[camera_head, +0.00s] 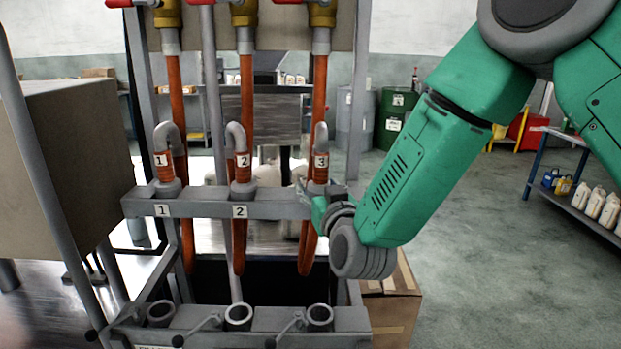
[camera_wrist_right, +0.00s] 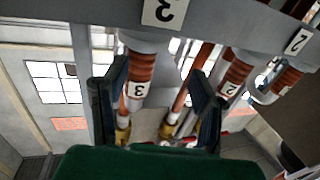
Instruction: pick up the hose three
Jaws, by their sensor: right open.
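Hose three (camera_head: 321,143) is a grey hooked nozzle with an orange grip labelled 3. It stands upright in the right end of the grey holder bar (camera_head: 275,206). My right gripper (camera_head: 306,194) is at that end of the bar, partly hidden behind my wrist. In the right wrist view, my right gripper (camera_wrist_right: 160,88) is open, with dark fingers apart. The orange grip of hose three (camera_wrist_right: 139,72) shows between them, nearer the left finger; contact cannot be told. Hose one (camera_head: 165,140) and hose two (camera_head: 238,142) stand in the same bar. My left gripper is not in view.
Three open grey sockets (camera_head: 238,315) line the lower front rail. A cardboard box (camera_head: 398,300) stands right of the frame. A large beige box (camera_head: 75,150) is at left. A shelf with white bottles (camera_head: 595,205) is far right. The floor between is clear.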

